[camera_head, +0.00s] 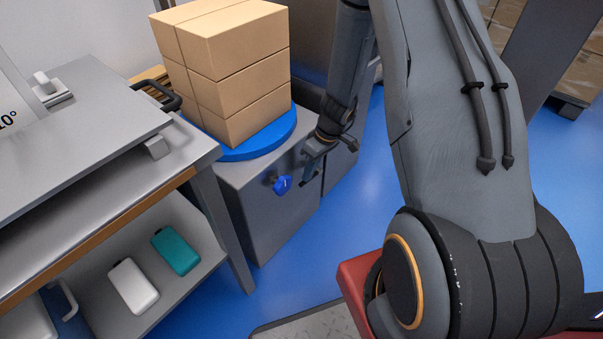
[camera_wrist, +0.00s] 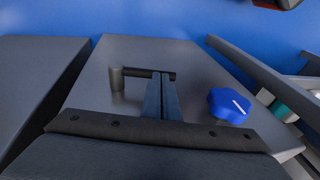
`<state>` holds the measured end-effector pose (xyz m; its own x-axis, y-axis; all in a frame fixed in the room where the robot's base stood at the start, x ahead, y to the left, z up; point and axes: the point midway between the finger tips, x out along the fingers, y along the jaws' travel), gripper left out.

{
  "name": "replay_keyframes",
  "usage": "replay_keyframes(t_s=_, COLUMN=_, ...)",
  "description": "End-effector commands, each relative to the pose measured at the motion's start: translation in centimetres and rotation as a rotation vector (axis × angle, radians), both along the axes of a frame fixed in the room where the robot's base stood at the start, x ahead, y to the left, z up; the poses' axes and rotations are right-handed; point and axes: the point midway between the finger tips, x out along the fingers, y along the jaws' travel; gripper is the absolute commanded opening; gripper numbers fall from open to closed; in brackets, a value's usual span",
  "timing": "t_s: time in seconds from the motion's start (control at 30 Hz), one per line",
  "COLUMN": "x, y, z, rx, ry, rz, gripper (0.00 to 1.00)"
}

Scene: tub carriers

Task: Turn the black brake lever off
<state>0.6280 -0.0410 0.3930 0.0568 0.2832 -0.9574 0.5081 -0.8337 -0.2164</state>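The black brake lever (camera_wrist: 136,72) shows in the wrist view as a short round post with a bar pointing right, on the grey face of a cabinet (camera_wrist: 95,90). My gripper (camera_wrist: 160,75) has its two thin fingers close together, with nothing seen held between them. The fingertips overlap the lever's bar near its right end; I cannot tell whether they touch it. A blue knob (camera_wrist: 229,106) with a white line is to the right of the fingers. In the head view my gripper (camera_head: 312,170) is at the cabinet, right of the blue knob (camera_head: 282,184), and the lever is mostly hidden.
Stacked cardboard boxes (camera_head: 228,75) stand on a blue round plate (camera_head: 262,146) on top of the cabinet. A metal bench (camera_head: 90,150) is close on the left, with a black loop handle (camera_head: 160,93). White (camera_head: 133,286) and teal (camera_head: 176,251) items lie on its shelf. Blue floor is free on the right.

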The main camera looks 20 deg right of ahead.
Motion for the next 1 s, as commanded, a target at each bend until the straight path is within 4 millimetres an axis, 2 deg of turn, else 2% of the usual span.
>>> replay_keyframes(t_s=0.23, x=-0.1, y=0.6, z=-1.2, rx=0.002, ry=0.003, rz=0.001, gripper=0.00)
replay_keyframes(t_s=0.73, x=-0.2, y=0.9, z=-1.4, rx=0.003, ry=0.005, rz=0.003, gripper=0.00)
replay_keyframes(t_s=0.87, x=-0.2, y=0.9, z=-1.0, rx=0.004, ry=0.005, rz=0.003, gripper=0.00)
replay_keyframes(t_s=1.0, x=-0.4, y=0.7, z=0.6, rx=0.002, ry=0.003, rz=0.004, gripper=0.00)
